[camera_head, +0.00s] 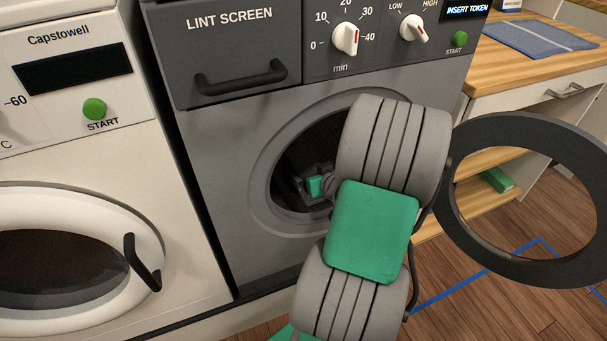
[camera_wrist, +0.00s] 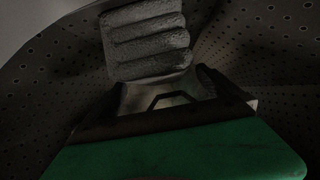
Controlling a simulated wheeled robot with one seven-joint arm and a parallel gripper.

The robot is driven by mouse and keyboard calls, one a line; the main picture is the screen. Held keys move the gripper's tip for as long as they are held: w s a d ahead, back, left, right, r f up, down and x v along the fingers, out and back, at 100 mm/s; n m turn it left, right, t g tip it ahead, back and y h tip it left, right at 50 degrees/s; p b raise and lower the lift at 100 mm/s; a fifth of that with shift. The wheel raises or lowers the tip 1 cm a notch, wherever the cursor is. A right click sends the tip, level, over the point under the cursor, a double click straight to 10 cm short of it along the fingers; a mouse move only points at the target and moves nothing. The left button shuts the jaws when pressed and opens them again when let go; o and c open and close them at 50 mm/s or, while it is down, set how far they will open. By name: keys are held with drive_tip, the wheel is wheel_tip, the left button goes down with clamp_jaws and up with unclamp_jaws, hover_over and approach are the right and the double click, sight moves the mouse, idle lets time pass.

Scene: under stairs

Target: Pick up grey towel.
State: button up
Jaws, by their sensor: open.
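The grey towel (camera_wrist: 147,40) looks folded or ribbed and lies inside the dark perforated drum, at the top middle of the wrist view. My gripper (camera_wrist: 160,80) is open, with one finger on each side just below the towel's near edge. I cannot tell whether the fingertips touch it. A dim pale patch shows between the fingers, too dark to make out. In the head view my gripper (camera_head: 302,186) is inside the dryer opening, partly hidden by my arm, and the towel cannot be made out there.
The grey dryer (camera_head: 215,130) has its round door (camera_head: 478,245) swung open to the right, beside my arm. The drum wall (camera_wrist: 50,65) surrounds my gripper. A white washer (camera_head: 75,170) stands left. A wooden counter (camera_head: 490,75) at right holds a blue cloth (camera_head: 540,38).

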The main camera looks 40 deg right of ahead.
sight(310, 170)
drive_tip(key=x, duration=0.4)
drive_tip(key=shift+r+b, duration=0.1)
drive_tip(key=shift+b, duration=0.3)
drive_tip(key=c, duration=1.6)
